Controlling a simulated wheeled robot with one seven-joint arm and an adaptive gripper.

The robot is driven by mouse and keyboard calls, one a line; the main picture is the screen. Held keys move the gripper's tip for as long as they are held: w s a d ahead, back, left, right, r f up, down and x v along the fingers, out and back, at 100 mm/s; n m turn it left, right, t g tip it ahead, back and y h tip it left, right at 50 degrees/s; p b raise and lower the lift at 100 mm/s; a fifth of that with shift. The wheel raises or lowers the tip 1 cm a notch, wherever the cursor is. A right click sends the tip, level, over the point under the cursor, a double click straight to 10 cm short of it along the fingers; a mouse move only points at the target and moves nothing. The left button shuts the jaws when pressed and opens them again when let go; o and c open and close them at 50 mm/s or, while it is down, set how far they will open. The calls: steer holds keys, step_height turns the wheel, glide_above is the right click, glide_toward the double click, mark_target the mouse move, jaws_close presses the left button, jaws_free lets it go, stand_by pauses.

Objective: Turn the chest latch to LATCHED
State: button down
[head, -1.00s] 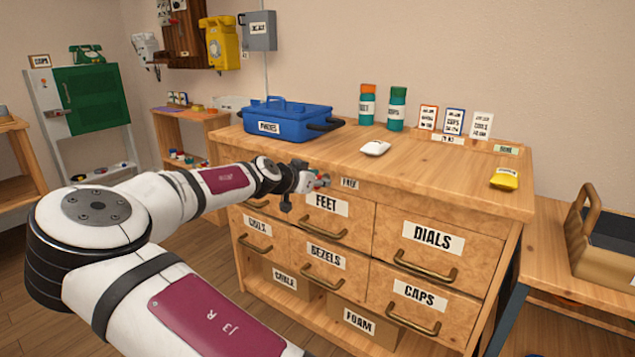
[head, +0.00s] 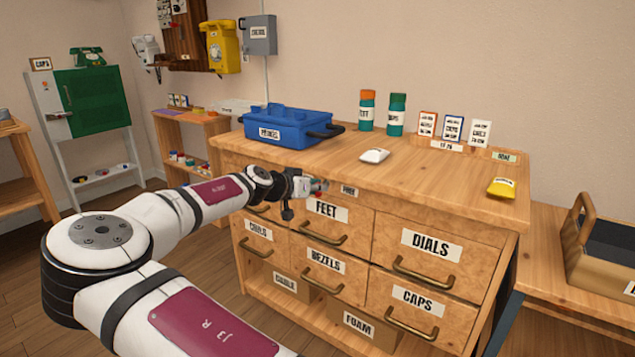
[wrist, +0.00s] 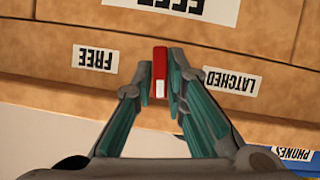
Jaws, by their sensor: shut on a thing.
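The chest latch is a small red lever with a white patch (wrist: 160,70). It stands between my fingertips on the wooden front of the drawer chest (head: 375,225). My gripper (wrist: 161,82) is shut on the lever, one finger on each side. In the wrist view, which is upside down, the FREE label (wrist: 95,59) is left of the lever and the LATCHED label (wrist: 232,81) is right of it. In the head view my gripper (head: 319,186) is at the chest's top front edge, beside the FREE label (head: 349,190). There the lever is mostly hidden by my fingers.
Below are labelled drawers with protruding handles, such as DIALS (head: 431,244) and FEET (head: 325,210). On the chest top stand a blue PHONES box (head: 290,122), two bottles, cards, a white object (head: 375,156) and a yellow one (head: 501,188).

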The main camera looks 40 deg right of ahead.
steer(key=shift+w+n+g+h+p, duration=0.15)
steer(key=shift+n+g+h+p, duration=0.25)
steer(key=shift+n+g+p, duration=0.55)
steer(key=shift+w+a+f+n+g+h+p, duration=0.1)
steer(key=shift+n+g+h+p, duration=0.2)
steer(key=shift+n, duration=0.5)
steer(key=shift+f+n+g+h+p, duration=0.1)
steer(key=shift+n+g+h+p, duration=0.15)
steer(key=shift+n, duration=0.5)
steer(key=c, duration=1.7)
jaws_free()
steer(key=v, duration=1.2)
